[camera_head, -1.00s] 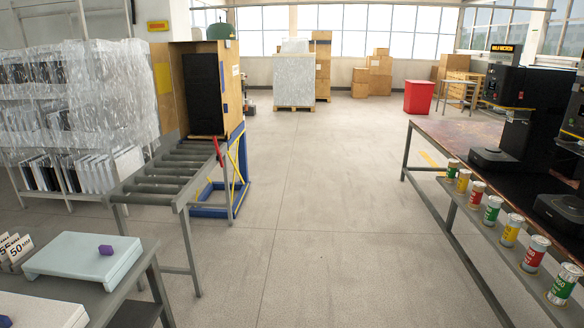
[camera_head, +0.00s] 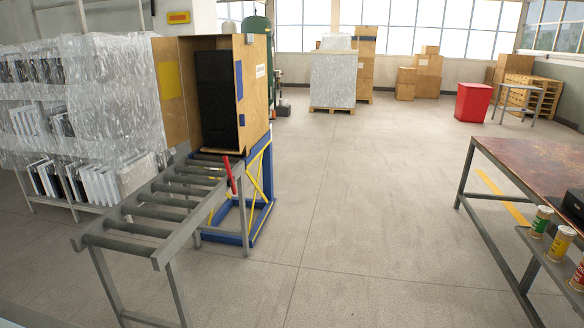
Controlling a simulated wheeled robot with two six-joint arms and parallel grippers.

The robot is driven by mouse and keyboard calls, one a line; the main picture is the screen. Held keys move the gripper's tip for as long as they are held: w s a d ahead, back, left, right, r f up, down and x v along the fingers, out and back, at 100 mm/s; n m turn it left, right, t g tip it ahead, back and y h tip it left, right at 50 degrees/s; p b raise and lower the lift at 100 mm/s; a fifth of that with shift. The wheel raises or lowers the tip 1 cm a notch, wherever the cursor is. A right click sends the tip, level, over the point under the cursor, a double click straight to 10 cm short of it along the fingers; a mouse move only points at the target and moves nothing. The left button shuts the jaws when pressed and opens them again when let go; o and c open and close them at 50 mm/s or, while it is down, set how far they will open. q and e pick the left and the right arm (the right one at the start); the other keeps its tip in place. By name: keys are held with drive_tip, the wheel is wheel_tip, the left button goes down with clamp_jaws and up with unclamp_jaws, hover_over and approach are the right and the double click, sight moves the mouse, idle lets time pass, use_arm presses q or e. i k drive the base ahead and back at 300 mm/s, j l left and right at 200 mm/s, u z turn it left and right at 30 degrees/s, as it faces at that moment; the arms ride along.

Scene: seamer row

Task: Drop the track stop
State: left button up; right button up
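The track stop appears to be the red lever (camera_head: 230,174) on the right rail of the grey roller track (camera_head: 165,215). It stands up above the rail, slightly tilted, near the track's far end. The track leads to a wooden box (camera_head: 258,95) with a black opening, on a blue and yellow stand (camera_head: 262,200). Neither of my grippers shows in the head view.
A shelf rack with clear plastic wrap (camera_head: 90,110) stands left of the track. A worktable (camera_head: 520,175) with cans (camera_head: 541,221) on its lower ledge is at the right. Open floor (camera_head: 350,220) lies between. A red bin (camera_head: 472,102) and pallets stand farther back.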

sight(225, 158)
drive_tip(key=i+l+u, duration=0.25)
drive_tip(key=i+u, duration=0.15)
drive_tip(key=i, duration=0.2)
drive_tip(key=i+l+u, duration=0.35)
drive_tip(key=i+u, duration=0.3)
drive_tip(key=i+l+u, duration=0.25)
drive_tip(key=u, duration=0.2)
drive_tip(key=i+l+u, duration=0.2)
drive_tip(key=l+u, duration=0.3)
drive_tip(key=i+l+u, duration=0.1)
drive_tip(key=l+u, duration=0.35)
